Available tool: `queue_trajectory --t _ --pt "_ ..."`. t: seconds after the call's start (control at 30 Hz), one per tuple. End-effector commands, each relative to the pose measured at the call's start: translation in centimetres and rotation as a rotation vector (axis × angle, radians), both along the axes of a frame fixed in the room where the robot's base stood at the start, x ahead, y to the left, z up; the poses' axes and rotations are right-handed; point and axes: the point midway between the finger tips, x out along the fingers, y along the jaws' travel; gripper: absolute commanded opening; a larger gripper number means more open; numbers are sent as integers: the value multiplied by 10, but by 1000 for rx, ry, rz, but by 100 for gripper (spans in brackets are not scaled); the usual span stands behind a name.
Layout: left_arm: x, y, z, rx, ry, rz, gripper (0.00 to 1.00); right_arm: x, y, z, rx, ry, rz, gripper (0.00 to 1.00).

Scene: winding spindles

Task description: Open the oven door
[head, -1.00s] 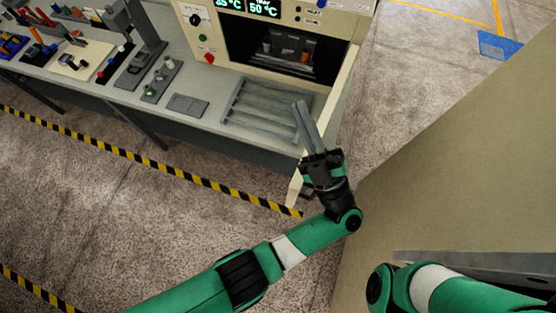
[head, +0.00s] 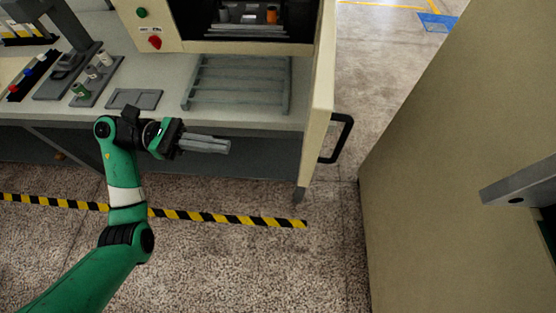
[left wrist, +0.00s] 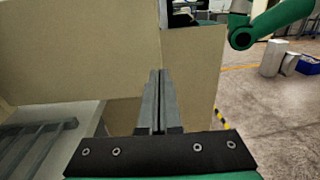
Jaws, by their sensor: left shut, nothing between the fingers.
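The oven (head: 168,20) is at the top of the head view. Its cream door (head: 321,95) stands wide open, seen nearly edge-on, jutting toward me from the oven's right side. A black handle (head: 342,140) is on the door's outer right face. My left gripper (head: 228,146) is shut and empty, in front of the bench edge and left of the door, apart from it. In the left wrist view its closed fingers (left wrist: 155,75) point at a beige panel (left wrist: 80,50), likely the door's inner face.
A slatted grey rack (head: 236,84) lies on the bench before the oven opening. Grey and orange parts (head: 271,15) stand inside the oven. A large beige panel (head: 450,160) fills the right side. Striped tape (head: 235,218) crosses the floor.

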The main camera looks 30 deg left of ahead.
Motion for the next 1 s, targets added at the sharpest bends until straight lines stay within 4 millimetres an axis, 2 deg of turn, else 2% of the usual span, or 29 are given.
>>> queue_trajectory --t 0.17,0.5,0.7,0.8,1.0 --pt "6 -18 1 -3 1 -6 0 0 0 1 0 0 0 50" --pt "33 -85 0 -4 0 -9 0 0 0 -5 0 0 0 50" --pt "46 -117 0 -5 -1 -6 0 0 0 -9 0 1 0 50" --pt "50 -126 1 -4 0 -5 0 0 0 -11 0 1 0 50" --pt "52 -130 1 -5 0 -3 0 0 0 -11 0 1 0 50"
